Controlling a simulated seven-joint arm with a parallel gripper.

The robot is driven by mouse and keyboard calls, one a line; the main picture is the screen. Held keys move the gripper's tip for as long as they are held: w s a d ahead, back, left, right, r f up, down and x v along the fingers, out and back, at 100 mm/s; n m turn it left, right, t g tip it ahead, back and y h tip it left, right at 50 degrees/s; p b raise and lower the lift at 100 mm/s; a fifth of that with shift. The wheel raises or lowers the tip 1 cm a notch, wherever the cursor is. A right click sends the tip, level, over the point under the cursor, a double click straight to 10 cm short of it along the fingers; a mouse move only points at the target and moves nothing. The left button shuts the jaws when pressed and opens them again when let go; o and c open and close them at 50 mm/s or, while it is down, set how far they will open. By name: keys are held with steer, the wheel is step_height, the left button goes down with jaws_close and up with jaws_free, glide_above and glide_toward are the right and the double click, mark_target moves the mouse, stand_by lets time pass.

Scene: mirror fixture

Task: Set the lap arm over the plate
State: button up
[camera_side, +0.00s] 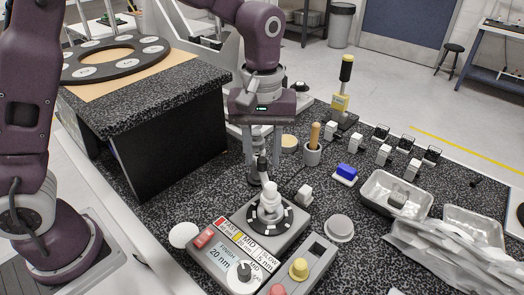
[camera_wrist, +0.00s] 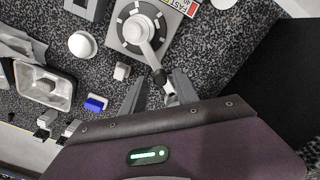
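The polishing machine (camera_side: 216,261) has a round dark plate (camera_side: 285,219) with pale marks around its rim. The plate also shows in the wrist view (camera_wrist: 121,33). The white lap arm (camera_side: 270,196) has its rounded white end above the plate's middle. In the wrist view the arm (camera_wrist: 149,55) runs from there past the plate's edge to a dark joint between my fingers. My gripper (camera_side: 262,178) points down behind the machine. In the wrist view my gripper (camera_wrist: 158,92) has its fingers apart, on either side of the arm's far end. I cannot tell whether either finger touches it.
Metal trays (camera_side: 375,190) and silvery bags (camera_side: 460,255) lie farther right. A tall black-sided block (camera_side: 170,145) stands to the left.

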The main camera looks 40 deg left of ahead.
mark_target(262, 159)
step_height(262, 159, up, 7)
steer(key=shift+r, duration=0.1)
stand_by(0.5)
steer(key=s+a+r+m+t, duration=0.2)
steer(key=s+a+r, duration=0.1)
steer(key=s, duration=0.3)
steer(key=s+a+r+m+t, duration=0.1)
steer(key=s+a+r+m, duration=0.1)
steer(key=s+a+r, duration=0.3)
steer(key=s+f+m+t, duration=0.1)
steer(key=s+f+m, duration=0.1)
steer(key=s, duration=0.3)
steer(key=s+a+f+m+t, duration=0.1)
steer(key=s+f, duration=0.2)
steer(key=s, duration=0.2)
steer(key=shift+s+a+f+m+t, duration=0.2)
steer(key=shift+f+m+t, duration=0.1)
steer(key=shift+f+m, duration=0.1)
steer(key=shift+w, duration=0.1)
stand_by(0.6)
